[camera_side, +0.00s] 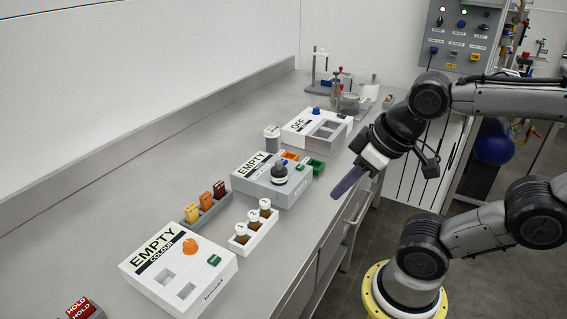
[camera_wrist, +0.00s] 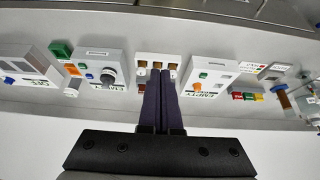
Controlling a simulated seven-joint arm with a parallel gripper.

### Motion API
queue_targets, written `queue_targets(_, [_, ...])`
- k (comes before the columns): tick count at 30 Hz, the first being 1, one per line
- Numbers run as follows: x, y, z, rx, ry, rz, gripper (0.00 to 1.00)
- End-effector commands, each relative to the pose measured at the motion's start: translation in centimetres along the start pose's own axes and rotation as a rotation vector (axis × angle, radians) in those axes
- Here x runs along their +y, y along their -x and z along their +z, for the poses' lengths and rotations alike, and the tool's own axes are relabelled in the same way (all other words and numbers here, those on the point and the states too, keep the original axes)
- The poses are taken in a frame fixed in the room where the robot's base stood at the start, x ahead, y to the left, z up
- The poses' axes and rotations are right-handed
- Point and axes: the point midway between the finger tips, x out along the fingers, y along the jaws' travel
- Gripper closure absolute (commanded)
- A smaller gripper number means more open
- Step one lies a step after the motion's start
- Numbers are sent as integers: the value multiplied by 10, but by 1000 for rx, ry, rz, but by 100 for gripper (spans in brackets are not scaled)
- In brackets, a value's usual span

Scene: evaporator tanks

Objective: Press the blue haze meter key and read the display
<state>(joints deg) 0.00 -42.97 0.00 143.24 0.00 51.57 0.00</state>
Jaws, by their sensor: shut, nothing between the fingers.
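A grey meter (camera_side: 255,184) marked EMPTY, its smaller label unreadable, stands mid-bench with a dark round part (camera_side: 280,176) on top. In the wrist view this meter (camera_wrist: 116,62) shows a small blue key (camera_wrist: 83,66) on its top, beside the dark round part. It is probably the haze meter; its key is hard to make out in the side view.
A white box marked OFF (camera_side: 332,138) with a blue knob (camera_side: 316,110) stands farther back. A white COLOUR meter (camera_side: 205,285) is nearer. Between lie a white rack of brown vials (camera_side: 240,247) and coloured blocks (camera_side: 205,205). Green and orange trays (camera_side: 315,167) adjoin the grey meter.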

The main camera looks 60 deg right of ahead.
Motion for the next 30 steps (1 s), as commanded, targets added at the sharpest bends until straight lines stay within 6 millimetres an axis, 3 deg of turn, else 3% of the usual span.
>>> queue_targets(23, [-3,1,-2,7,-60,-14,100])
queue_targets(26, [-18,10,-21,46,-193,-88,100])
queue_targets(30, [-38,13,-72,39,-509,-219,100])
